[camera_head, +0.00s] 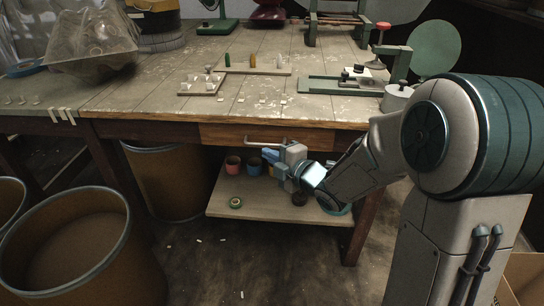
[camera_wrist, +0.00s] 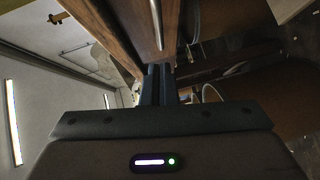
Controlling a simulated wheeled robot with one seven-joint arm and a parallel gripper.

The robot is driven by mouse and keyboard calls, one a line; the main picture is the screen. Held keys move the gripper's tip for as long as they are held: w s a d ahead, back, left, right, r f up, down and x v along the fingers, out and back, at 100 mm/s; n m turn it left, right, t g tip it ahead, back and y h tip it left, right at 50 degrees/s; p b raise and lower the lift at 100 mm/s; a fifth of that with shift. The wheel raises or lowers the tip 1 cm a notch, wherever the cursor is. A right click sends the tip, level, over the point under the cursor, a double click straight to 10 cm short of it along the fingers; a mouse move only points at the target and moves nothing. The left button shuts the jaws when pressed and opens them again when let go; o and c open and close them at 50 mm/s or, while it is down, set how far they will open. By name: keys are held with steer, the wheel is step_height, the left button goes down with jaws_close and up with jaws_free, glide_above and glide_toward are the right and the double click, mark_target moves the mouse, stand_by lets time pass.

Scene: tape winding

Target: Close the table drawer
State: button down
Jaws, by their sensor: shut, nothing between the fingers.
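The table drawer has a reddish-brown wooden front (camera_head: 222,134) under the front edge of the worktable (camera_head: 235,105). A light bar handle (camera_head: 258,144) runs across it. In the head view the front sits close under the tabletop; I cannot tell whether a small gap stays. My gripper (camera_head: 269,154) is shut and empty, just below and in front of the handle. In the wrist view the shut fingers (camera_wrist: 161,73) point at the wooden front (camera_wrist: 138,22), close to the metal handle (camera_wrist: 157,28). Whether they touch it is unclear.
Large brown bins (camera_head: 80,250) stand at left, one (camera_head: 168,185) beneath the table. Small parts and a green-disc device (camera_head: 433,50) stand on the tabletop. Floor before the shelf is mostly clear.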

steer(key=shift+v, duration=5)
steer(key=s+d+r+m+g+h+p, duration=0.2)
steer(key=d+r+m+h+p, duration=1.2)
steer(key=r+p, duration=0.4)
steer(key=s+a+r+m+g+y+p, duration=0.1)
steer(key=s+r+m+g+p, duration=0.2)
steer(key=s+r+m+p, duration=0.2)
steer(key=s+a+r+m+g+y+p, duration=0.1)
steer(key=s+r+m+g+p, duration=0.3)
steer(key=s, duration=0.7)
step_height(320, 180, up, 2)
steer(key=m+p, duration=0.2)
steer(key=p, duration=0.2)
steer(key=shift+y+p, duration=0.3)
steer(key=shift+r, duration=0.1)
